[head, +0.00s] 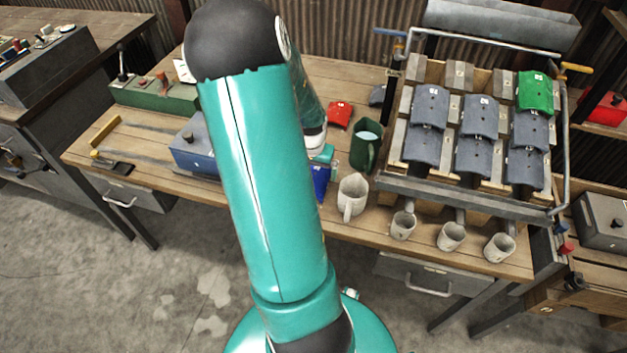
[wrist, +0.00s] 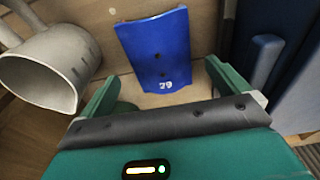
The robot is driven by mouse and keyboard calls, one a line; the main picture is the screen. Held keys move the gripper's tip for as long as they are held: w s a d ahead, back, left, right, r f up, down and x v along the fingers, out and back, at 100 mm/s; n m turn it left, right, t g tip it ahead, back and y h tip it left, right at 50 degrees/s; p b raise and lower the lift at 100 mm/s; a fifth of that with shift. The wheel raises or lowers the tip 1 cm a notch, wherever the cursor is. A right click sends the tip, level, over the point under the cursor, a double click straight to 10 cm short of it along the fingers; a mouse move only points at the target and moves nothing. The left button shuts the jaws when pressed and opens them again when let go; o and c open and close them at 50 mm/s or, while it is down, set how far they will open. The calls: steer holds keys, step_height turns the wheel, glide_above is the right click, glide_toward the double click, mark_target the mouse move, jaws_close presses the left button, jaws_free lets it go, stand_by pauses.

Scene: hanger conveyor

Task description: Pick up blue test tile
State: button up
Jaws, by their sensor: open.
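The blue test tile (wrist: 157,50) is a curved blue plate marked 79, with dark holes, on the wooden bench in the wrist view. In the head view the blue tile (head: 320,181) shows only partly beside my arm. My gripper (wrist: 158,84) is open, with one green finger on each side of the tile's numbered end. Nothing is held between the fingers. In the head view the gripper is mostly hidden by my teal arm.
A pale mug (wrist: 45,68) is close on the left in the wrist view; this mug (head: 352,195) also shows in the head view. A blue box (head: 194,148) and green mug (head: 366,148) are nearby. A rack (head: 462,196) of grey tiles and one green tile stands right.

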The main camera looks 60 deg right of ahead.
steer(key=f, duration=0.4)
steer(key=shift+d+f, duration=0.1)
steer(key=shift+d, duration=0.15)
steer(key=c, duration=1.1)
steer(key=shift+w, duration=0.1)
